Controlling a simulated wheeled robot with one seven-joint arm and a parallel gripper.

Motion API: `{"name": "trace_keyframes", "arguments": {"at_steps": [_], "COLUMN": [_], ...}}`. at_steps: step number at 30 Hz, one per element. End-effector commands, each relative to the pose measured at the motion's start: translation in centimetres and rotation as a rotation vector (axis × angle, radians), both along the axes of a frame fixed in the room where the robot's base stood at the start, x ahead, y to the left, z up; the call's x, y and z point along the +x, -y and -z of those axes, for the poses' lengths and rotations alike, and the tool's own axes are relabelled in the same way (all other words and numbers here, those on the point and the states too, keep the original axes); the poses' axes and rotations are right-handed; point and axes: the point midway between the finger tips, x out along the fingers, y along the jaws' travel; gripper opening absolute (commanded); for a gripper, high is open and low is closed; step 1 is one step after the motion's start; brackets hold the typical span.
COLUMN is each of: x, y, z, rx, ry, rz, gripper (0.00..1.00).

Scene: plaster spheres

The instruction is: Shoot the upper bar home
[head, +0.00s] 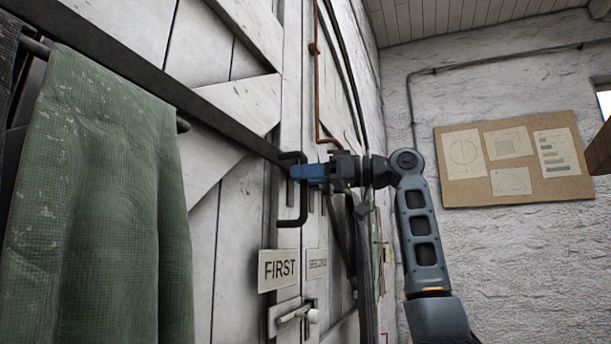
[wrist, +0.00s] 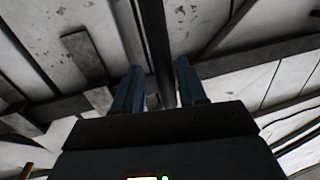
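A long dark bar (head: 160,83) slopes across the white plank door (head: 245,215) from upper left down to my gripper. I cannot tell whether it is the upper bar. A dark C-shaped handle (head: 303,208) is beside the fingertips. My gripper (head: 297,173) is at the door's edge, with its blue fingers pointing left. In the wrist view, its fingers (wrist: 160,78) are apart, with a dark bar (wrist: 156,35) between them. A gap shows on the left side; contact on the right is unclear. The bar's far end is hidden.
A green cloth (head: 105,200) hangs at left. A copper pipe (head: 316,90) runs beside the door. A pinboard (head: 480,197) is on the right wall.

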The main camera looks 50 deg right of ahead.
Motion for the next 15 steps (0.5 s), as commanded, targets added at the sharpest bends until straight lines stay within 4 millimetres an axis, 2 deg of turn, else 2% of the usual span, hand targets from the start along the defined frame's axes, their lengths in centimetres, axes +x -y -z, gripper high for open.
{"name": "trace_keyframes", "arguments": {"at_steps": [7, 15], "x": [-0.9, -4.8], "y": [0.4, 2.4], "z": [0.1, 0.2], "rx": [0.000, 0.000], "ry": [0.001, 0.001], "rz": [0.000, 0.002], "gripper": [0.41, 0.41]}}
